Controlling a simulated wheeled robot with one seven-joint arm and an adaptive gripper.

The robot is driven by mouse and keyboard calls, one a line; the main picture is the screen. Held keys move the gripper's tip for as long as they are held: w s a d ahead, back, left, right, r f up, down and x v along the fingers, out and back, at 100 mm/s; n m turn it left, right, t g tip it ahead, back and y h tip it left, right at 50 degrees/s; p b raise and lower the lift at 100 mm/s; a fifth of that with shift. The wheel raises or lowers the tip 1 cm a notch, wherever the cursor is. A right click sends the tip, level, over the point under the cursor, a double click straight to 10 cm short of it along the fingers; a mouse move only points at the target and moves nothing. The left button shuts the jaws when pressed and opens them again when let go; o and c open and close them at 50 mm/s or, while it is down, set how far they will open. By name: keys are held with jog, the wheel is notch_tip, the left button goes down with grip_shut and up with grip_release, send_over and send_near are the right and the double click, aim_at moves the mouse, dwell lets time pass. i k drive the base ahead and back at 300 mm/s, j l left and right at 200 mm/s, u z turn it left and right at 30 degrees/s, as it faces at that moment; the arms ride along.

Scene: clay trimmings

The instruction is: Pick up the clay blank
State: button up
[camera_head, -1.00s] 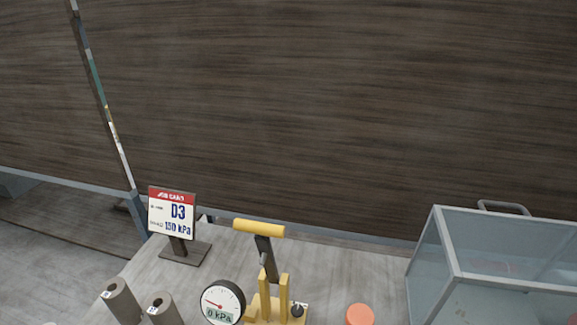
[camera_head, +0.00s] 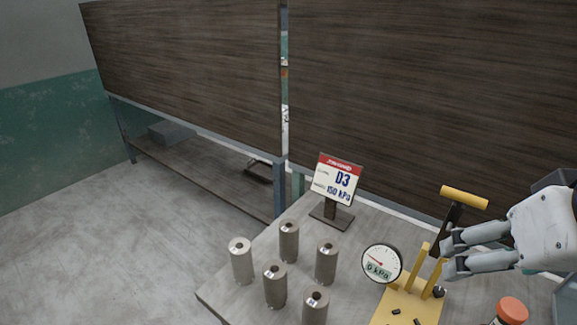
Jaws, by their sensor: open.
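Several grey cylinders stand upright on the table, with dark spots on top and small labels on some: a paler one (camera_head: 241,262) at the left, others at the back (camera_head: 289,243), right (camera_head: 326,264), middle (camera_head: 275,287) and front (camera_head: 315,308). I cannot tell whether one of them is the clay blank. My gripper (camera_head: 449,256) reaches in from the right, open, with its fingers pointing left. In this view it overlaps the yellow press, right of the cylinders and apart from them. No object shows held in it.
The yellow press (camera_head: 409,304) has a tall handle (camera_head: 464,197) and a round gauge (camera_head: 382,263) reading 0 kPa. A job card (camera_head: 336,181) reading D3, 150 kPa stands behind. An orange-topped item (camera_head: 512,309) is at the lower right. The table's left edge is near the paler cylinder.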

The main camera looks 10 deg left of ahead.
aim_at(239, 248)
jog(key=u, duration=1.05)
jog(key=i+j, duration=0.15)
jog(key=j, duration=0.2)
jog(key=i+j+z, duration=0.15)
jog(key=j, duration=0.15)
jog(key=i+j, duration=0.1)
jog(key=j, duration=0.25)
jog(key=i+j+z, duration=0.1)
jog(key=j, duration=0.25)
